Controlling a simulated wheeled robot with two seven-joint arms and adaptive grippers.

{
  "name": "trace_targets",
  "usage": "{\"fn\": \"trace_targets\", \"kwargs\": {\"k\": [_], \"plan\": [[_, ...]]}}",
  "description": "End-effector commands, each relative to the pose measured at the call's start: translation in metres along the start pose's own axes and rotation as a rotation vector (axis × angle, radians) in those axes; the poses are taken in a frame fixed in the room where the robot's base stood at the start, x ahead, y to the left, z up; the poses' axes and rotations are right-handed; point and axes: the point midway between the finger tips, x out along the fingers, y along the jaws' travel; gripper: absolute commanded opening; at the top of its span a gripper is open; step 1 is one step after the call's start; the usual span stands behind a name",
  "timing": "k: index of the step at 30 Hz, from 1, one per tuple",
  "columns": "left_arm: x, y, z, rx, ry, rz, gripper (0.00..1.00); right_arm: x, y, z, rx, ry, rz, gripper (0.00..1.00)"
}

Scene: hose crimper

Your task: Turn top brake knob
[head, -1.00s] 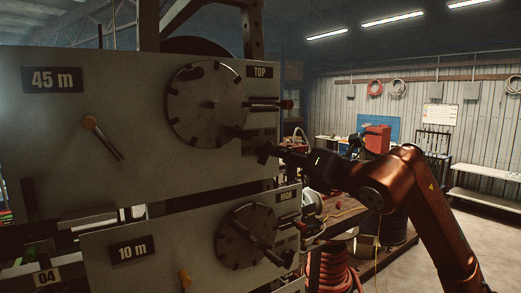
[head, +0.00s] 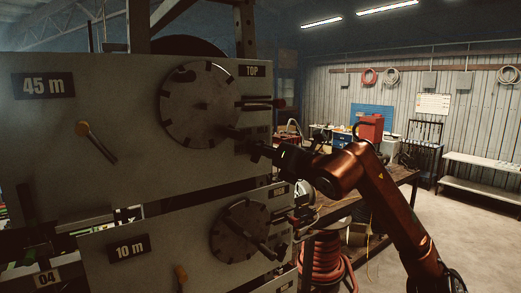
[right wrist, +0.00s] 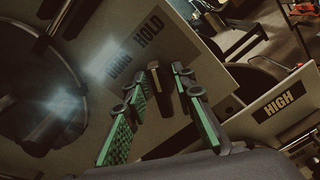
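My right gripper (head: 247,146) is at the panel, just right of the dial's lower edge. In the right wrist view its green-padded fingers (right wrist: 160,105) are apart. A dark, narrow knob-like piece (right wrist: 155,83) shows between them, in front of the DRAG HOLD label (right wrist: 135,51). I take this piece to be the top brake knob; I cannot tell whether the fingers touch it. My left gripper is out of view.
The lower panel carries another dial (head: 226,240) with a crank and the 10 m label (head: 130,249). A workbench (head: 400,174) stands behind my right arm.

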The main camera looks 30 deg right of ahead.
Motion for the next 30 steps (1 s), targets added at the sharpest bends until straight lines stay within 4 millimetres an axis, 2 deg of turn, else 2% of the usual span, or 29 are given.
{"fn": "trace_targets", "kwargs": {"k": [2, 9, 20, 30], "plan": [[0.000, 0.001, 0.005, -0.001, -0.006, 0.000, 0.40, 0.000, 0.000, 0.000, 0.000, 0.000, 0.000, 0.17], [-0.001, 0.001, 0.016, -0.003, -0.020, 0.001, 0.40, 0.000, 0.000, 0.000, 0.000, 0.001, 0.000, 0.00], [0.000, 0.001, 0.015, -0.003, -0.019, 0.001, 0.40, 0.000, 0.001, 0.000, -0.051, 0.001, 0.000, 0.00], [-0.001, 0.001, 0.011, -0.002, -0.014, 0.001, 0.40, 0.000, 0.003, 0.000, -0.290, 0.000, 0.000, 0.00]]}}
